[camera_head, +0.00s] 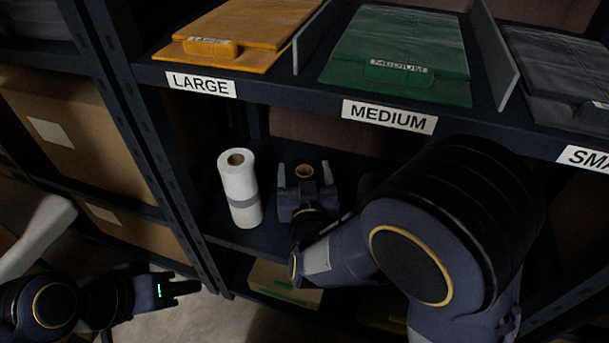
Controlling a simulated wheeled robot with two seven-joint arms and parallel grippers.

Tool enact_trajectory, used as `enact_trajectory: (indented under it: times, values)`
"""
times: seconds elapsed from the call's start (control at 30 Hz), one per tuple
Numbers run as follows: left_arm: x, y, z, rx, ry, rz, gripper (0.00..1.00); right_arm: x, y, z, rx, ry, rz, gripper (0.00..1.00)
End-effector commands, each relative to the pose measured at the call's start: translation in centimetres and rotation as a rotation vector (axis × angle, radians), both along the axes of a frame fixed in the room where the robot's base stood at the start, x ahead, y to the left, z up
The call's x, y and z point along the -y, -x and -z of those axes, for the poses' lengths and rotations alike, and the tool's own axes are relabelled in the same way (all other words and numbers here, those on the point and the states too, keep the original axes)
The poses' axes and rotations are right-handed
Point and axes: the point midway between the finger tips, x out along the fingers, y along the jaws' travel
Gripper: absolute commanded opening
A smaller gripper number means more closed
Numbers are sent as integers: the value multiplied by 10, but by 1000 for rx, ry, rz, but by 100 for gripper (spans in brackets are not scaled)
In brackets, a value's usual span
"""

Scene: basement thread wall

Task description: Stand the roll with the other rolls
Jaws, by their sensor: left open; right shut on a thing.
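A white roll (240,192) with a grey band and a brown core stands upright on the shelf below the label strip. My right gripper (304,178) reaches into the same shelf bay, just right of this roll and apart from it. It is shut on another roll (304,169); only the top with its brown core shows between the fingers, and the gripper hides the rest. I cannot tell if the held roll touches the shelf. My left gripper (190,288) is open and empty at the lower left, outside the shelf.
Above hang labels under stacks of orange (235,30), green (400,55) and dark grey (560,75) envelopes. A dark upright post (160,165) bounds the bay on the left. Cardboard boxes (75,130) fill the left rack. A carton (285,283) lies on the shelf below.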

Motion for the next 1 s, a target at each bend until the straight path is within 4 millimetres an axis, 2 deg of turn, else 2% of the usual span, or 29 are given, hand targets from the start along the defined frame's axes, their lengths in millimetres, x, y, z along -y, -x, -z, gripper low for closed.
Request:
enact_trajectory:
  times: [0.2, 0.23, 0.4, 0.67, 0.77, 0.87, 1.0]
  values:
    - [0, 0, 4, 1, 0, 0, 41, 0, 0, 3, 3, -1, 0, 21]
    - [0, 0, 4, 0, 0, 0, 41, 0, 0, 4, 0, 0, 0, 73]
    - [0, 0, 3, 0, 0, 0, 41, 0, 0, 3, 0, 0, 0, 94]
    - [0, 0, 2, 0, 0, 0, 41, 0, 0, 2, 0, 0, 0, 94]
    - [0, 0, -4, 0, 0, 0, 41, 0, 1, -4, 0, 0, 0, 94]
    - [0, 0, -5, 0, 0, 0, 41, 0, 15, -2, -3, 1, -2, 94]
    - [0, 0, -11, 0, 0, 0, 41, 2, 45, -2, -3, 2, -5, 94]
